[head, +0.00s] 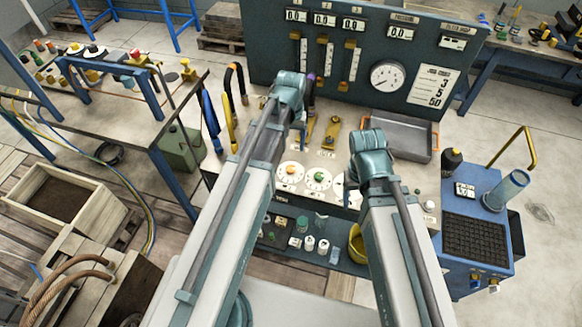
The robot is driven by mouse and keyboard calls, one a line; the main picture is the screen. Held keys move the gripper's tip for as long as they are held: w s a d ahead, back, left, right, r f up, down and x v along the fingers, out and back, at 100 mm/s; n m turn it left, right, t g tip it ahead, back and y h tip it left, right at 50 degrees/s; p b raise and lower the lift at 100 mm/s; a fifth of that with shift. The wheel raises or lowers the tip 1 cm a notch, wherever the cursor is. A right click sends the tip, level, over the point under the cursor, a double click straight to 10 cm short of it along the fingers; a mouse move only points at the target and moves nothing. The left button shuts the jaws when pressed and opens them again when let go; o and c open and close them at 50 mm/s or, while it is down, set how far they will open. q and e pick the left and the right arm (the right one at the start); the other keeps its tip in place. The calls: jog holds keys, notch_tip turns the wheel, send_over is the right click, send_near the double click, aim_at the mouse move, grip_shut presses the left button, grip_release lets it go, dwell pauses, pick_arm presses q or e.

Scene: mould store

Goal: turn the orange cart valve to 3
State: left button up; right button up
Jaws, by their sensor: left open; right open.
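An orange knob (291,169) sits on a white round dial at the front of the bench below the gauge panel. Its dial marks are too small to read. A green knob (319,176) on a similar dial is just to its right, and another white dial beyond it is partly hidden by my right arm. My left gripper (303,133) is open and empty above the bench, beyond the orange knob; its fingers are mostly hidden by the wrist. My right gripper (348,186) is open, right of the green knob, and mostly hidden behind its own wrist.
A dark panel with a round gauge (387,77) and a printed card (433,86) stands behind. A grey tray (403,137) is on the bench's right. Yellow levers (332,130) stand behind the dials. A blue cart (477,225) is at right, a wooden box (50,198) at left.

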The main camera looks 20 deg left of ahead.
aim_at(291, 168)
pick_arm(q)
notch_tip(291, 168, down, 12)
jog(key=b, duration=1.1)
grip_shut()
